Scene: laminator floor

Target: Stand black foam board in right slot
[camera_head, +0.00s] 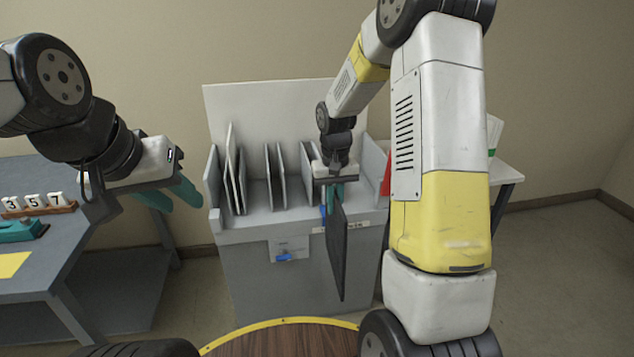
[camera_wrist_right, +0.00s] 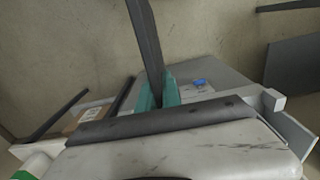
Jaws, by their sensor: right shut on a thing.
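The black foam board (camera_head: 338,245) hangs upright below my right gripper (camera_head: 332,193), which is shut on its upper part. The board is in front of the slotted grey rack (camera_head: 255,228), at its right side, and its lower part hangs in front of the rack's face. In the right wrist view the board (camera_wrist_right: 147,38) sticks out from between the teal fingertips (camera_wrist_right: 158,90). The rack's right slot is partly hidden behind my right arm and gripper. My left gripper (camera_head: 180,193) is left of the rack, with its teal fingers apart and nothing between them.
Several grey dividers and a pale board (camera_head: 231,165) stand in the rack. A grey table (camera_head: 50,262) at the left carries a number block set (camera_head: 35,204) and a teal tool (camera_head: 20,230). A round wooden top (camera_head: 285,340) is at the front.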

